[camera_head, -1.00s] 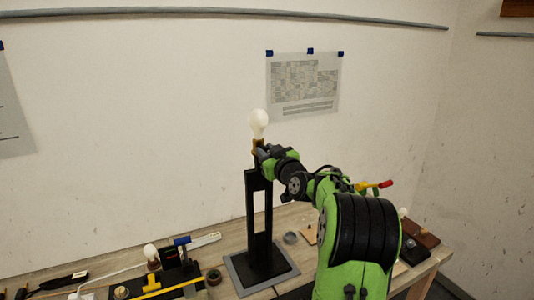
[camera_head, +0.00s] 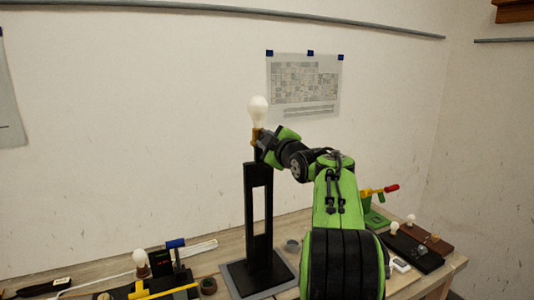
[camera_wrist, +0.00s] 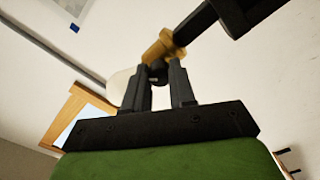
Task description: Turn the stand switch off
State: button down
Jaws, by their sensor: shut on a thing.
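The black stand (camera_head: 248,215) stands upright on the bench, with a brass socket (camera_head: 255,137) and a white bulb (camera_head: 258,111) at its top. I cannot tell whether the bulb is lit. My gripper (camera_head: 264,142) is at the socket, on its right side. In the wrist view the brass socket (camera_wrist: 160,46) is just beyond my fingers (camera_wrist: 157,82), with the bulb (camera_wrist: 116,88) partly hidden behind the left finger. A small black switch knob (camera_wrist: 157,71) on the socket sits between the fingertips, and they are shut on it.
On the bench, a board with a small bulb (camera_head: 139,257) and a blue-handled part (camera_head: 175,243) lie left of the stand. The wall is close behind.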

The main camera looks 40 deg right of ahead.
jog(key=n+b, duration=0.4)
jog(key=n, duration=0.4)
jog(key=shift+f+n, duration=0.1)
jog(key=shift+n, duration=0.5)
jog(key=c, duration=0.9)
grip_release()
jog(key=b+v, duration=0.4)
jog(key=v, duration=1.1)
jog(key=shift+s+a+b, duration=0.2)
jog(key=shift+s+b, duration=0.15)
jog(key=shift+b, duration=0.05)
